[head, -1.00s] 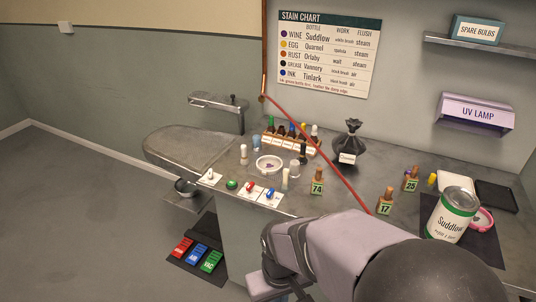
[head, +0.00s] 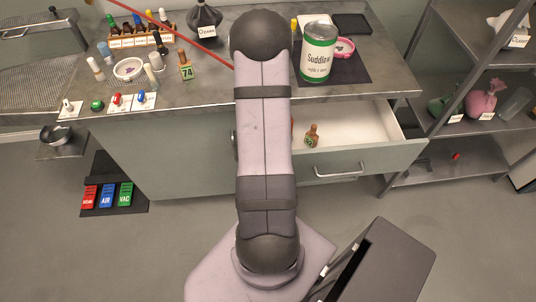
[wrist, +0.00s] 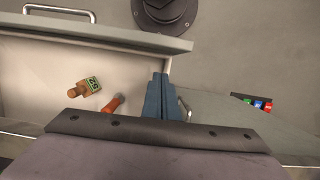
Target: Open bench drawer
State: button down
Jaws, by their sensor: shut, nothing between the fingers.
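The bench drawer (head: 365,122) stands pulled out from the bench front, its light interior showing in the head view. Its bar handle (head: 340,170) is on the grey front panel; the handle also shows at the top left of the wrist view (wrist: 60,10). A brown bottle with a green number label (head: 312,135) is inside; it also shows in the wrist view (wrist: 85,88). A second orange-brown bottle (wrist: 112,103) is in the drawer there. My gripper (wrist: 160,80) is shut and empty beside the drawer's side wall, apart from the handle. My arm hides the drawer's left part in the head view.
The bench top (head: 215,95) holds a Suddlow can (head: 317,52), a bottle labelled 74 (head: 185,67) and small bottles. A metal shelf rack (head: 440,150) stands at the right. Red, blue and green pedals (head: 108,195) are on the floor at left. Floor before the drawer is partly clear.

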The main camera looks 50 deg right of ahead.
jog(key=shift+s+d+p+x, duration=0.1)
jog(key=shift+d+p+x, duration=0.15)
jog(key=shift+x, duration=1.5)
jog(key=shift+s+d+p+x, duration=0.1)
jog(key=shift+p+x, duration=0.25)
jog(key=shift+x, duration=1.35)
jog(key=shift+s+d+p+x, duration=0.1)
jog(key=shift+d+p+x, duration=0.15)
jog(key=shift+x, duration=1.5)
jog(key=shift+a, duration=0.1)
jog(key=s+a+p, duration=0.2)
jog(key=s+a, duration=0.4)
jog(key=p+v, duration=0.8)
jog(key=v, duration=0.2)
